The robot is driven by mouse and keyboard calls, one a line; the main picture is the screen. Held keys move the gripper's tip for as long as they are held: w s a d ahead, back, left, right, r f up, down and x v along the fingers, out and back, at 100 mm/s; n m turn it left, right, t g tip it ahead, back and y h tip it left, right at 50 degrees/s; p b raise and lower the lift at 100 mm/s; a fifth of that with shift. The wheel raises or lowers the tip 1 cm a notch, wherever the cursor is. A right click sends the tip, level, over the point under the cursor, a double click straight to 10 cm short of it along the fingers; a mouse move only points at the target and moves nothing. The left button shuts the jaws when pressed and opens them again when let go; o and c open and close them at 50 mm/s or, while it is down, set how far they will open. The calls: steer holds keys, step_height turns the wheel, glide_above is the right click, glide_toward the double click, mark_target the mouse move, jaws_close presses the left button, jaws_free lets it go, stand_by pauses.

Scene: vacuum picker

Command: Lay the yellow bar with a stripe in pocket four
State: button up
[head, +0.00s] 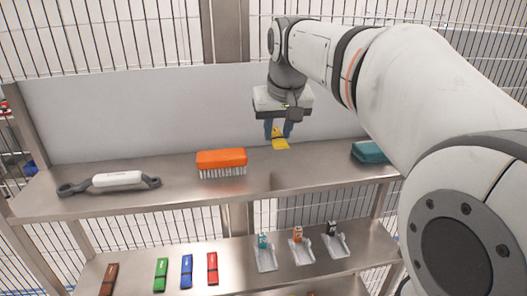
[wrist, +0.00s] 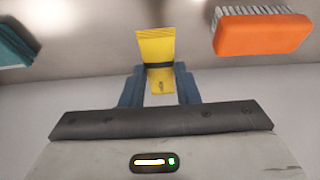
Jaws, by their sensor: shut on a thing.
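The yellow bar (head: 281,143) is in my gripper (head: 278,128), held above the upper shelf between the orange brush and the teal thing. In the wrist view the bar (wrist: 155,47) sticks out past the blue fingers of my gripper (wrist: 159,72), with a dark stripe across it between them. My gripper is shut on the bar. No pocket marked four can be made out. Several bars lie apart on the lower shelf: brown (head: 109,279), green (head: 160,274), blue (head: 187,271) and red (head: 212,268).
The upper shelf (head: 180,190) bears a grey-and-white handled tool (head: 117,179), an orange brush (head: 222,161) and a teal thing (head: 370,152). On the lower shelf stand three clear holders (head: 266,259) with small teal, orange and black things. A pale panel (head: 150,105) stands behind.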

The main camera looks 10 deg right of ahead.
mark_target(279, 167)
steer(key=shift+d+f, duration=0.15)
steer(key=shift+f, duration=1.4)
steer(key=shift+d+f, duration=0.1)
steer(key=shift+f, duration=1.45)
steer(key=shift+f, duration=0.1)
steer(key=o, duration=1)
steer(key=shift+o, duration=0.2)
steer(key=v, duration=1.2)
steer(key=s+f, duration=0.8)
steer(key=f, duration=0.3)
steer(key=s+f+g, duration=0.1)
steer(key=s+f, duration=0.7)
steer(key=f, duration=0.4)
steer(key=shift+s+d+f, duration=0.2)
steer(key=shift+s+f, duration=0.05)
steer(key=shift+s, duration=0.15)
steer(key=shift+c, duration=1.2)
steer(key=shift+d, duration=0.1)
steer(key=shift+c, duration=0.3)
